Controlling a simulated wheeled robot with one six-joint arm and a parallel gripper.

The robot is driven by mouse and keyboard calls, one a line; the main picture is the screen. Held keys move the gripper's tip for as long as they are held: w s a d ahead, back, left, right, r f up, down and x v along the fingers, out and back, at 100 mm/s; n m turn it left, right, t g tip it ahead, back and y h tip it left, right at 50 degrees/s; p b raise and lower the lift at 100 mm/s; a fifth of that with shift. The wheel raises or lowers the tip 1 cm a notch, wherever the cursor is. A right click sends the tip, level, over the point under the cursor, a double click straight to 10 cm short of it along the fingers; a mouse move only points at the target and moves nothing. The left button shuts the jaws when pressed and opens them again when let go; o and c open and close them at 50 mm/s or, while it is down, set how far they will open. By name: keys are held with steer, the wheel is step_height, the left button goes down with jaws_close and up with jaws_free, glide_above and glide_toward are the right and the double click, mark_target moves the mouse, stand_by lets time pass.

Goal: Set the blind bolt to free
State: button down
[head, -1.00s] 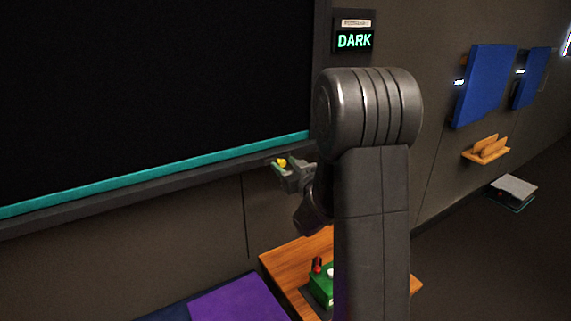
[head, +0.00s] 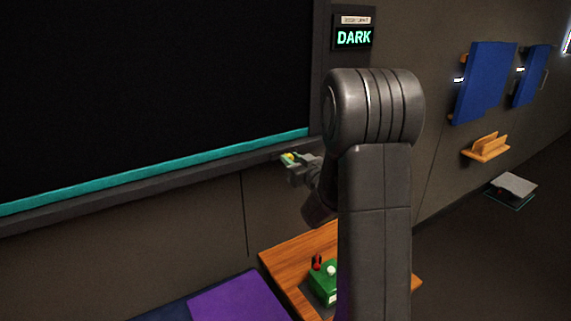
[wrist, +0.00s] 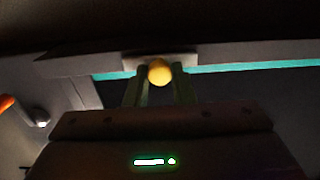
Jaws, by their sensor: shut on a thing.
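The blind bolt's yellow knob (head: 289,156) shows at the lower right of the dark window blind, by its teal bottom edge. In the wrist view the round yellow knob (wrist: 160,72) sits between my two fingertips, in front of a pale plate (wrist: 134,61). My gripper (head: 293,161) is shut on the knob; it also shows in the wrist view (wrist: 160,84). The black blind (head: 150,90) fills the upper left. A sign (head: 354,38) above right reads "DARK" in green. The bolt's body is mostly hidden.
A wooden table (head: 285,258) below holds a green box (head: 322,284) with a red control and a white ball. A purple mat (head: 238,301) lies to its left. Blue panels (head: 483,83) and a wooden holder (head: 486,147) are on the right wall.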

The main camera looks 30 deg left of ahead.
steer(key=shift+w+d+r, duration=0.1)
steer(key=shift+w+d, duration=0.3)
steer(key=shift+w, duration=0.35)
steer(key=c, duration=1.5)
jaws_free()
steer(key=shift+c, duration=0.2)
steer(key=o, duration=0.3)
steer(key=shift+w+d, duration=0.1)
steer(key=shift+w, duration=0.05)
steer(key=b+v, duration=0.1)
steer(key=v, duration=1.2)
steer(key=shift+s+d, duration=0.3)
